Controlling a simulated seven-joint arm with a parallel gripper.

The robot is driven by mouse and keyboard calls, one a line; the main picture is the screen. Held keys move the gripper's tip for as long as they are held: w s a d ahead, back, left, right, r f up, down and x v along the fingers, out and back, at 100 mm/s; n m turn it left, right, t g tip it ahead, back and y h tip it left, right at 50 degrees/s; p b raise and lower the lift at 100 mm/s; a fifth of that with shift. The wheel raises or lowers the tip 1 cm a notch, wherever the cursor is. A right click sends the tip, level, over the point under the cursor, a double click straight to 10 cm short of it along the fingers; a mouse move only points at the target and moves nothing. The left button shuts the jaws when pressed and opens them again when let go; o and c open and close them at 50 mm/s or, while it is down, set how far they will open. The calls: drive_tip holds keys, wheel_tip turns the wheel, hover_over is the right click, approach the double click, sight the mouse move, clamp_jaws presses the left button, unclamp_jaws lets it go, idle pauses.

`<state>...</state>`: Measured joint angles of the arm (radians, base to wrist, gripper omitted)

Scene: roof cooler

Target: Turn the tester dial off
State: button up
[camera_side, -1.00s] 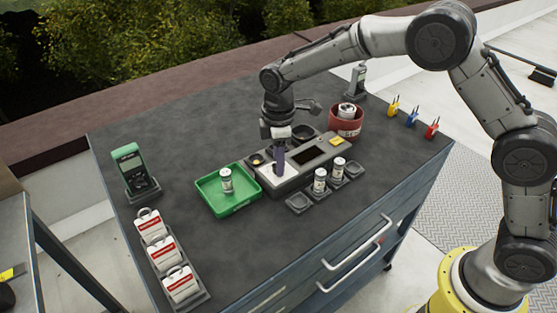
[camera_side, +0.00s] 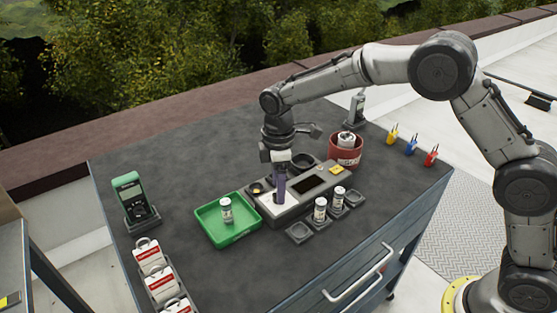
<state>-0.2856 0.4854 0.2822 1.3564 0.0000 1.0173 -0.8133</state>
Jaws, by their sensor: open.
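The grey tester unit (camera_side: 296,207) sits mid-table, with a dark screen (camera_side: 308,185), a white panel (camera_side: 270,204) and a yellow patch at its right. A small dark round part with a yellowish mark (camera_side: 257,188) shows at its upper left; I cannot tell whether it is the dial. My gripper (camera_side: 279,194) points down over the left part of the unit, its purplish fingers at or just above the white panel. It is open, and nothing shows between the fingers. The fingers hide part of the panel, and contact with a dial cannot be made out.
A green tray (camera_side: 212,232) holding a vial (camera_side: 226,210) is to the left. Two vials stand in grey holders (camera_side: 300,232) in front. A red pot (camera_side: 345,151) is behind right. A green handheld meter (camera_side: 128,194) and red-and-white tags (camera_side: 153,262) line the left edge.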

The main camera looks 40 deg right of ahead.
wheel_tip(320, 180, up, 12)
idle(0.4)
drive_tip(key=shift+d+r, duration=0.1)
drive_tip(key=s+d+r+m+t, duration=0.3)
drive_tip(key=s+d+r, duration=0.7)
drive_tip(key=s+r, duration=0.4)
drive_tip(key=s+d+f+m+t, duration=0.1)
drive_tip(key=s+d+f+m, duration=0.1)
drive_tip(key=s, duration=0.4)
drive_tip(key=s+d+f+m+t, duration=0.1)
drive_tip(key=s+f+m, duration=0.15)
drive_tip(key=s, duration=0.45)
drive_tip(key=s+f+m, duration=0.4)
drive_tip(key=f+m, duration=0.1)
drive_tip(key=f, duration=0.2)
drive_tip(key=shift+s+d+f+t, duration=0.15)
drive_tip(key=shift+d+t, duration=0.15)
drive_tip(key=shift+d, duration=0.1)
